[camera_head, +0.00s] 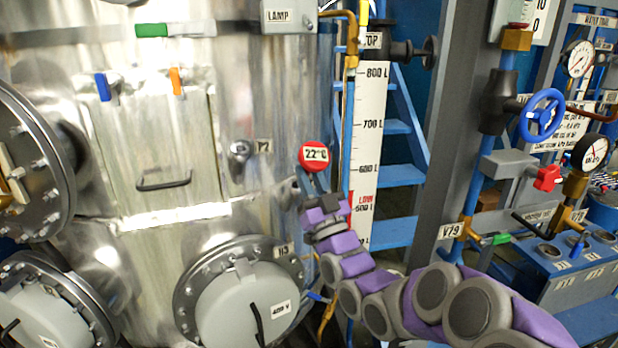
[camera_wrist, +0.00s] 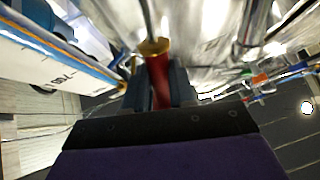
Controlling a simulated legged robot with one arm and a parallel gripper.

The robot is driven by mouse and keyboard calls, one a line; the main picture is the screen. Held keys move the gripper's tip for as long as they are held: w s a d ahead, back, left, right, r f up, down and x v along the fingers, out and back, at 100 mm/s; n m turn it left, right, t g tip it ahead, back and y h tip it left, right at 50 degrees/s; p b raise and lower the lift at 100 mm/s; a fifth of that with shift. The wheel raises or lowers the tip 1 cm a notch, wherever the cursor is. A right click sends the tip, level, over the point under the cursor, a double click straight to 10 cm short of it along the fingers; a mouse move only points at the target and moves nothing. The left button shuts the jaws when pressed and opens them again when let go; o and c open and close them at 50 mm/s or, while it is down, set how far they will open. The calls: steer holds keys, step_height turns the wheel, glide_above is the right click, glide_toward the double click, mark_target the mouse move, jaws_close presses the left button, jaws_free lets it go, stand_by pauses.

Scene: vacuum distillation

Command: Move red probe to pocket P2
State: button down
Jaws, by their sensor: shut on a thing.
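The red probe (camera_head: 314,157) has a round dial reading "22°C" and shows at the right side of the steel vessel in the head view. In the wrist view, its red body (camera_wrist: 160,82) with a brass collar sits between my two fingers, and a thin metal stem runs away from me. My gripper (camera_head: 319,186) is shut on it; in the wrist view the gripper (camera_wrist: 160,88) covers its lower part. Pocket P2 (camera_head: 240,149) is a small metal fitting on the vessel, left of the probe, beside its "P2" label. Whether the stem's tip sits in anything is hidden.
A white litre scale (camera_head: 369,120) and blue stairs (camera_head: 402,175) stand just right of the probe. A door handle (camera_head: 164,184) sticks out left of P2. Pipes and valves, with a blue handwheel (camera_head: 541,115), fill the right.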

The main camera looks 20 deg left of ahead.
mark_target(320, 171)
steer(key=shift+r, duration=0.1)
steer(key=shift+s+d+r, duration=0.35)
steer(key=shift+d+r, duration=0.05)
steer(key=shift+r, duration=0.2)
steer(key=shift+s+d+r, duration=0.35)
steer(key=shift+s+r, duration=0.05)
steer(key=shift+r, duration=0.2)
steer(key=shift+s+d+r, duration=0.35)
steer(key=shift+d+r, duration=0.05)
steer(key=shift+r, duration=0.2)
steer(key=s+d+f+b, duration=0.1)
steer(key=s+d+b, duration=0.3)
steer(key=shift+s+d+f, duration=0.25)
steer(key=shift+d, duration=0.1)
stand_by(1.1)
stand_by(0.3)
